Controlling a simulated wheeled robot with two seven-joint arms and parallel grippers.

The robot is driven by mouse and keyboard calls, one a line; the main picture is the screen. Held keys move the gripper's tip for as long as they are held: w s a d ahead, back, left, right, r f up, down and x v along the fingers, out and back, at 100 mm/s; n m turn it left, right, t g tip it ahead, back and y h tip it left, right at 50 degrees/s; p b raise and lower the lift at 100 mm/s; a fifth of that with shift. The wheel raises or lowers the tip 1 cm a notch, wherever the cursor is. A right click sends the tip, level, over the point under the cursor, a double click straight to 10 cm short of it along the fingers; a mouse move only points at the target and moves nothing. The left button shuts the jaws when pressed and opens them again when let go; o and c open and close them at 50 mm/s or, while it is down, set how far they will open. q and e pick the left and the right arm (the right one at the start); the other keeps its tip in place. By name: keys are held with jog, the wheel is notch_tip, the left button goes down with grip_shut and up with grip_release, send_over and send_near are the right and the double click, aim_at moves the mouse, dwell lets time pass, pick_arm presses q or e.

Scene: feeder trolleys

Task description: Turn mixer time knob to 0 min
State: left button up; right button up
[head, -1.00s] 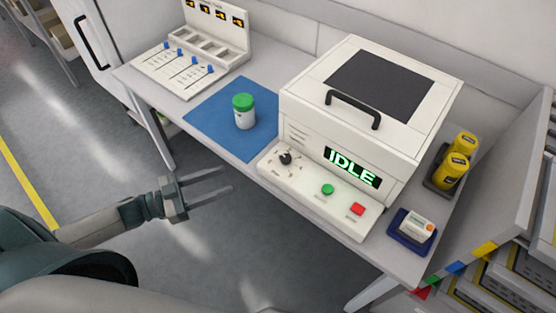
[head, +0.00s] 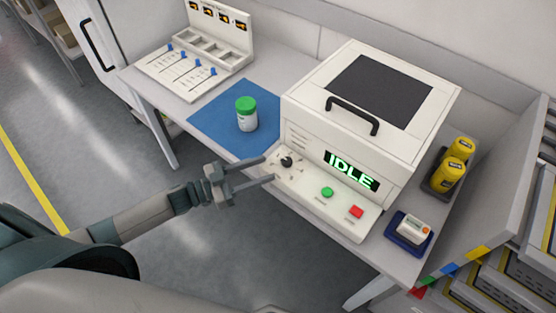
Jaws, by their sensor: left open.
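The mixer (head: 310,115) is a white box with a dark window and a black handle on its lid. Its display (head: 350,170) reads IDLE. The black time knob (head: 287,161) sits at the left end of the sloped front panel; its setting is too small to read. My left gripper (head: 268,168) is open and empty, its fingertips at the panel's left end, just left of the knob. I cannot tell whether a finger touches the panel. My right gripper is not in view.
A green button (head: 327,192) and a red button (head: 356,212) sit right of the knob. A green-lidded jar (head: 246,115) stands on a blue mat (head: 212,117). Floor is free below the table's front edge.

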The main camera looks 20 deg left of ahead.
aim_at(278, 168)
pick_arm(q)
jog(key=shift+p+x, duration=0.65)
jog(key=shift+x, duration=2.3)
jog(key=c, duration=1.1)
